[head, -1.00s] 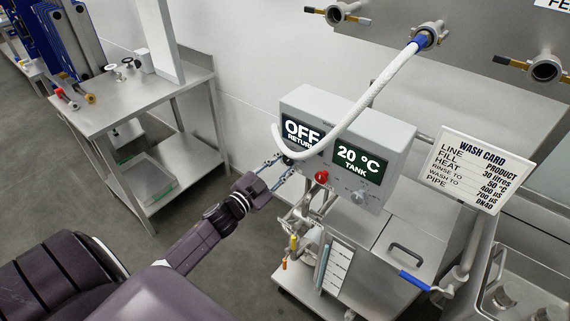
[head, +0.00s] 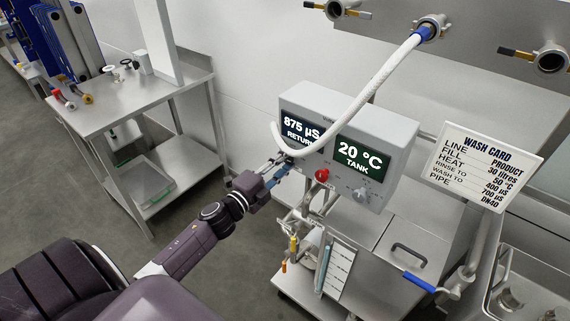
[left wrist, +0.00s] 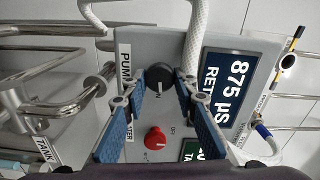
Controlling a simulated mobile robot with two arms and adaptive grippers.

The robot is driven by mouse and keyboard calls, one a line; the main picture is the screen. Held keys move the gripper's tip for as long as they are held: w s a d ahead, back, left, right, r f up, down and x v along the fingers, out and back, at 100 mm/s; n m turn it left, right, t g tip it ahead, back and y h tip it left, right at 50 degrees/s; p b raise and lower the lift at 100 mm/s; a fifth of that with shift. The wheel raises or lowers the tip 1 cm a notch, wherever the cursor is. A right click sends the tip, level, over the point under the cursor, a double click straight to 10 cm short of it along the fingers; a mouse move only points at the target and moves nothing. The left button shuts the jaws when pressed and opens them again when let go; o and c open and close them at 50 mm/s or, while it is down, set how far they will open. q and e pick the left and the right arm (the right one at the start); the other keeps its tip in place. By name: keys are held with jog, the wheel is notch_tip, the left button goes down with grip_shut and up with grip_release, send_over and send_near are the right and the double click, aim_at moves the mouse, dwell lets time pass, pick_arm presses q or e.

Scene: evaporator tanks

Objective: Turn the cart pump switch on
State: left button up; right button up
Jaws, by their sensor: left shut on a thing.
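The grey control box (head: 390,128) stands on the steel cart and shows two dark displays. The return display (head: 300,132) reads 875 µS and the tank display (head: 358,158) reads 20 °C. The black pump switch (left wrist: 159,77) is a round knob beside the PUMP label (left wrist: 126,72) in the left wrist view. My left gripper (head: 281,161) is at the box's lower left, its blue-padded fingers shut on either side of the knob. In the head view the fingers and the white hose mostly hide the knob. My right gripper is not in view.
A red knob (head: 322,175) sits beside the pump switch, with a grey knob (head: 361,195) further right. The white hose (head: 375,88) loops across the box front. A wash card (head: 484,167) stands to the right. A steel table (head: 130,102) is at the left.

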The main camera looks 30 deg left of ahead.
pick_arm(q)
jog(key=shift+m, duration=0.7)
jog(key=o, duration=1.1)
jog(key=shift+s, duration=0.1)
jog(key=s, duration=0.8)
jog(key=s+a, duration=0.1)
jog(key=s, duration=0.3)
jog(key=shift+w, duration=0.1)
